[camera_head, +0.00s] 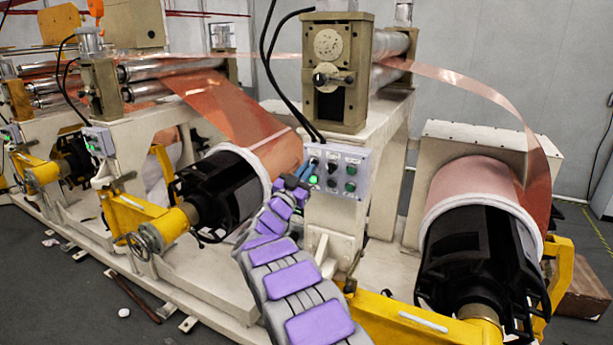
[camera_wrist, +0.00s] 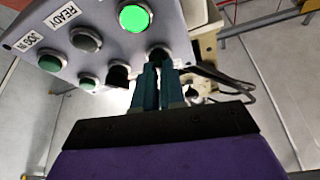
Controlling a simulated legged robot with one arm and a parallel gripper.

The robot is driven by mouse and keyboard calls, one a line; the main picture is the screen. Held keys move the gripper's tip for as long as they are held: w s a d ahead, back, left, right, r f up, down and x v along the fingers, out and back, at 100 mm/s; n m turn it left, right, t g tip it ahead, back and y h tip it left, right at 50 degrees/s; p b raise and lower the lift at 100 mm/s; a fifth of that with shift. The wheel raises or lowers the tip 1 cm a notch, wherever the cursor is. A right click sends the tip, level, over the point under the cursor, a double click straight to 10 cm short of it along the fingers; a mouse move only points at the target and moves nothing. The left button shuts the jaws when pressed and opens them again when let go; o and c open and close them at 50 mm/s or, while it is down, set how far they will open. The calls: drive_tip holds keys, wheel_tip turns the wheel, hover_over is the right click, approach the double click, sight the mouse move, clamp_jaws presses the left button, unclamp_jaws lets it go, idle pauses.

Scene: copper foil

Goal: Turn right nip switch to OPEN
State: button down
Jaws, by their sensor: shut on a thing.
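A grey control panel (camera_head: 338,190) is mounted on the front of the white machine stand. My gripper (camera_head: 306,170) reaches its left side, with the blue fingers at the top-left control. In the wrist view the panel (camera_wrist: 102,30) appears turned around. My gripper (camera_wrist: 156,88) is shut there on a black switch knob (camera_wrist: 158,54), whose lower part is hidden by the fingers. I cannot read this knob's label or setting. A second black knob (camera_wrist: 118,74) sits beside it, free of the fingers. A lit green lamp (camera_wrist: 134,17) is close to the held knob.
Other buttons on the panel include a grey one (camera_wrist: 86,40) by the READY label and a green one (camera_wrist: 50,62) by JOG IN. A copper roll (camera_head: 470,190) stands right of the stand. Black cables (camera_head: 290,110) hang above the panel. Yellow arms (camera_head: 400,325) lie low in front.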

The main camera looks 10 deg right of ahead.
drive_tip(key=shift+w+a+r+m+g+h, duration=0.1)
drive_tip(key=shift+m+g+h, duration=0.25)
drive_tip(key=shift+m, duration=0.5)
drive_tip(key=shift+s+a+r+m+g+h, duration=0.1)
drive_tip(key=shift+m+g+h, duration=0.25)
drive_tip(key=shift+m, duration=0.45)
drive_tip(key=shift+w+a+r+m+g+h, duration=0.15)
drive_tip(key=shift+m+g, duration=0.25)
drive_tip(key=shift+m, duration=0.45)
drive_tip(key=shift+d, duration=0.1)
drive_tip(key=c, duration=1.2)
unclamp_jaws()
drive_tip(key=shift+w+f, duration=0.1)
drive_tip(key=shift+f, duration=0.2)
drive_tip(key=b+v, duration=0.2)
drive_tip(key=v, duration=1.5)
drive_tip(key=shift+b, duration=0.3)
